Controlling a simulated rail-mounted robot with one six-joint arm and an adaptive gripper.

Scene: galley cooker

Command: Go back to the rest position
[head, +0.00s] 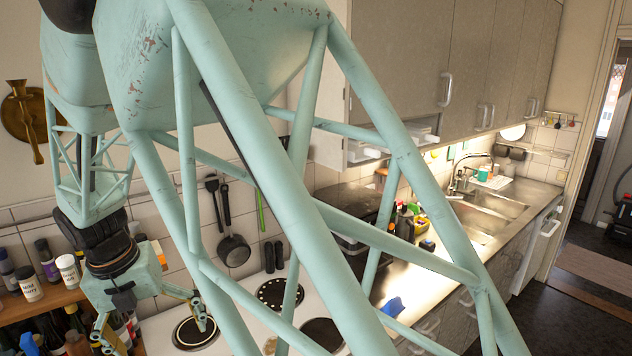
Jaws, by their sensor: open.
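My gripper (152,326) hangs at the lower left of the head view, below my pale green arm. Its two yellowish fingers are spread wide with nothing visible between them. The left finger is in front of the bottle shelf, and the right finger shows over the white cooker top near a dark round hotplate (194,332). My own green frame crosses the middle of the view and hides part of the cooker and counter.
A wooden shelf (50,301) with several bottles and jars stands at the left. A pan (234,250) and utensils hang on the tiled wall. Grey cabinets (405,50) hang above the counter. A sink (492,206) and a blue cloth-like item (394,306) are at the right.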

